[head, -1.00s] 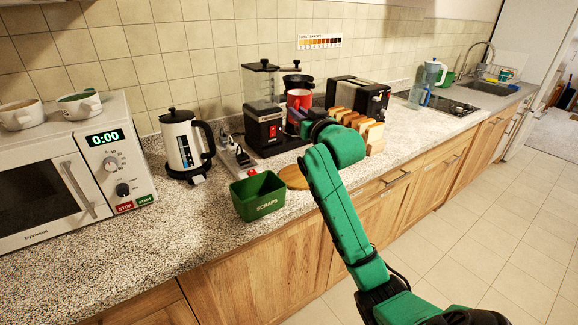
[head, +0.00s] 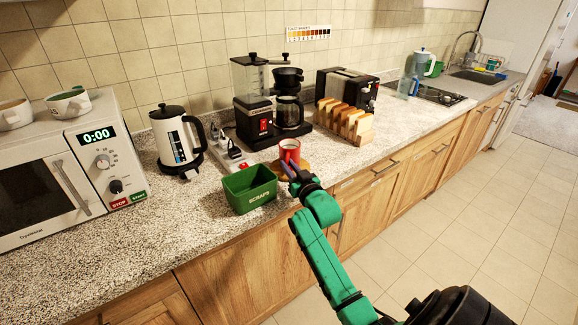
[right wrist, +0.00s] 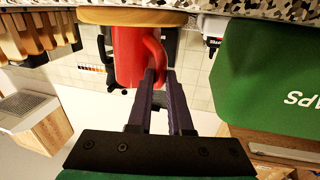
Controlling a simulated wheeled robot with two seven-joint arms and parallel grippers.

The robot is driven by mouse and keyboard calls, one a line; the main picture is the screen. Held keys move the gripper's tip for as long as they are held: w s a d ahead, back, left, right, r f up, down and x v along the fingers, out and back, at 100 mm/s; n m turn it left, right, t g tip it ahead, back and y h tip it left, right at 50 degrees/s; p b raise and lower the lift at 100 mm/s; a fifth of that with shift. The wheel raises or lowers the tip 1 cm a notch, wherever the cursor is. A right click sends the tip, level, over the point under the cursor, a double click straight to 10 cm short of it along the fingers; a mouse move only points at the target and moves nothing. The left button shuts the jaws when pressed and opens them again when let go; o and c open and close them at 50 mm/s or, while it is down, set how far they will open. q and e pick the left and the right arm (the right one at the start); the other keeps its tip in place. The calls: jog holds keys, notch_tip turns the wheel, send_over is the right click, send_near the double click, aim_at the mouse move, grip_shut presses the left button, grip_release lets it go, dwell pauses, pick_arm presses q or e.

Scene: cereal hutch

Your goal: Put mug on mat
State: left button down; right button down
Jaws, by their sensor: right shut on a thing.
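The red mug (head: 289,149) is upright at the round wooden mat (head: 305,165), behind the front edge of the counter. My right gripper (head: 288,168) is shut on the mug's handle, on its near side. The right wrist view is upside down and shows the mug (right wrist: 128,55), the fingers (right wrist: 158,74) at its handle and the mat (right wrist: 130,16). There the mug's base meets the mat with no clear gap; I cannot tell whether the mat bears its weight. The mug and gripper hide part of the mat in the head view. My left gripper is not in view.
A green scraps bin (head: 250,190) stands close left of the mat. A coffee machine (head: 262,115) with a glass jug (head: 290,110) stands behind. A rack of toast (head: 345,122) is at the right, a kettle (head: 176,140) and power strip (head: 228,153) at the left.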

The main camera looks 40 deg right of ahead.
jog(key=c, duration=0.8)
grip_release()
jog(key=shift+c, duration=0.2)
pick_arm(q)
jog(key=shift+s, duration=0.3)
